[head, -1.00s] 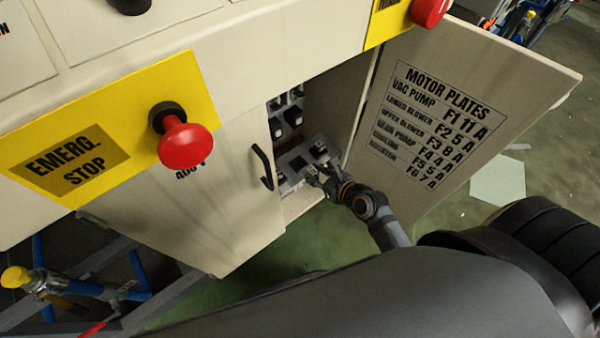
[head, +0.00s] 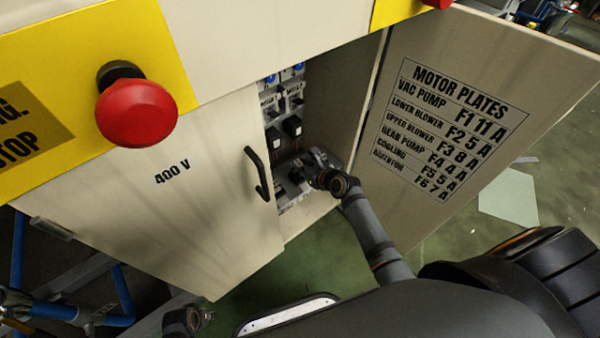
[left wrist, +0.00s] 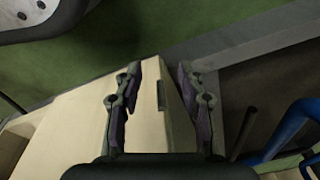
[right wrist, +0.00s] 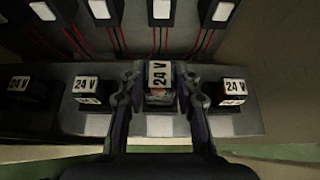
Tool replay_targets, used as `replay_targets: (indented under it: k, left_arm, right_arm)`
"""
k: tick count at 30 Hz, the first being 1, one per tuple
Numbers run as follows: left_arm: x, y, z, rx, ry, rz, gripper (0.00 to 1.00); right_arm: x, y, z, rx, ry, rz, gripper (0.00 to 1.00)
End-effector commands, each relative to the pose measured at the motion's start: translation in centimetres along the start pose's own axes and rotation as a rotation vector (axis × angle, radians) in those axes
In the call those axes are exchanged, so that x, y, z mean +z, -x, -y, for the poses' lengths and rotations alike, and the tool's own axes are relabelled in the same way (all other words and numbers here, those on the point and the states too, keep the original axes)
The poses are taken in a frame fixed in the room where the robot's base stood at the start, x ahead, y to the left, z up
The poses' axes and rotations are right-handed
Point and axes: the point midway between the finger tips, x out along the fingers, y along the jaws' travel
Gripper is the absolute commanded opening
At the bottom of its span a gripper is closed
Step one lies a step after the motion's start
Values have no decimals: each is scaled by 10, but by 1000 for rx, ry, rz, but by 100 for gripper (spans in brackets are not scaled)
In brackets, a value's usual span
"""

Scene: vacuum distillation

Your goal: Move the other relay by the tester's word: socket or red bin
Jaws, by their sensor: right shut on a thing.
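My right gripper (right wrist: 158,98) is shut on a dark relay (right wrist: 158,78) with a white "24 V" label turned on its side. In the head view, the right gripper (head: 310,172) is low inside the open cabinet. Other "24 V" relays sit along the same grey ledge: one (right wrist: 90,88) left of the gripper, one (right wrist: 232,92) right of it and one (right wrist: 28,88) at far left. I cannot tell whether the held relay touches the ledge. My left gripper (left wrist: 160,98) is open and empty, outside the cabinet. No tester display or red bin can be made out.
Black blocks with white faces (right wrist: 160,10) and red wires stand behind the ledge. The open door with the motor plates list (head: 450,115) is at right. The closed 400 V door (head: 170,190) with its black handle (head: 257,173) and a red emergency stop (head: 137,112) are at left.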

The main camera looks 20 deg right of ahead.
Motion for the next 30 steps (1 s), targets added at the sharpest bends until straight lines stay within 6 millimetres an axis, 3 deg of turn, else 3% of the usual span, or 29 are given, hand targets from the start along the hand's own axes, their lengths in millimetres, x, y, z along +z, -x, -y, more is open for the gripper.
replay_targets:
  k: [5, 9, 15, 25, 26, 30]
  left_arm:
    - [-10, 10, -4, 7, 0, -2, 40]
    - [-25, 38, -10, 22, -1, 2, 40]
    - [-33, 68, -16, 35, -4, 11, 40]
    - [-34, 72, -16, 36, -4, 12, 40]
    - [-34, 72, -16, 36, -5, 11, 40]
    - [-34, 72, -16, 36, -4, 11, 40]
  right_arm:
    - [-5, -10, 2, 0, 0, 1, 0]
    - [-22, -18, 2, 0, 0, 0, 0]
    - [-30, -22, 2, -1, 0, 1, 0]
    - [-30, -23, 2, -1, 0, 0, 0]
    - [-30, -23, 2, 0, 1, 0, 34]
    - [-30, -22, 2, 0, 1, 0, 53]
